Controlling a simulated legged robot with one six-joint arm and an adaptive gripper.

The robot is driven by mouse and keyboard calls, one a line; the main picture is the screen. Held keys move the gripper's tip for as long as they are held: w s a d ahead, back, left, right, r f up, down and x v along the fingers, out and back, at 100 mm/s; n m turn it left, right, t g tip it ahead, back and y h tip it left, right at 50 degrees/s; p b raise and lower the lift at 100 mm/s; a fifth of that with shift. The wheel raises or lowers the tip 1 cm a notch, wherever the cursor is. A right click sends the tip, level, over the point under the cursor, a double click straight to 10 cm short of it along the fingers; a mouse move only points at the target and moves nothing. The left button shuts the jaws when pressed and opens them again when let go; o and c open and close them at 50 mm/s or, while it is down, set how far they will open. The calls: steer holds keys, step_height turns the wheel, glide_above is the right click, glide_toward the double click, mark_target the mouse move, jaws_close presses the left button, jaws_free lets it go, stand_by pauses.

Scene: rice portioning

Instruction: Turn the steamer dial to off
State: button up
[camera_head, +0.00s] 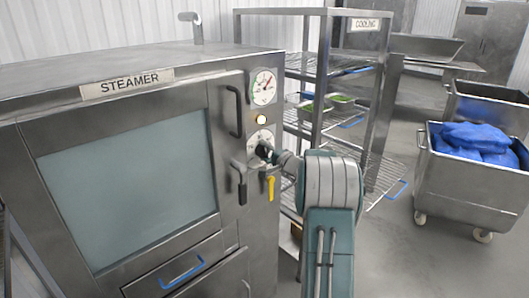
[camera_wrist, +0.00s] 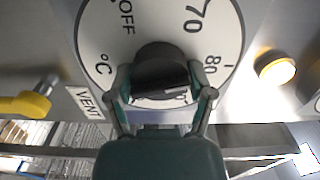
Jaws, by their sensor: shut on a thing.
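The steamer (camera_head: 130,150) is a large steel cabinet with a glass door at the left of the head view. Its white dial plate (camera_head: 257,139) is on the front panel, below a round gauge and a lit lamp. In the wrist view the dial plate (camera_wrist: 106,42) shows OFF, 70, 80 and °C. The black knob (camera_wrist: 160,65) sits at its centre. My gripper (camera_wrist: 160,98) has one finger on each side of the knob and is shut on it. In the head view my gripper (camera_head: 268,153) partly hides the knob. I cannot tell the exact setting.
A yellow lever (camera_head: 271,187) hangs just below the dial; the VENT label (camera_wrist: 84,101) shows beside it in the wrist view. A door handle (camera_head: 239,180) is close at left. A cooling rack (camera_head: 325,80) stands at right, with a steel cart (camera_head: 465,193) beyond.

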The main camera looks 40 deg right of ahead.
steer(key=shift+a+f+n, duration=0.1)
steer(key=shift+f+n, duration=0.35)
steer(key=shift+n, duration=0.45)
steer(key=n, duration=0.7)
steer(key=shift+n, duration=0.4)
steer(key=n, duration=0.9)
steer(key=shift+n, duration=0.3)
steer(key=o, duration=1.1)
steer(key=shift+r, duration=0.25)
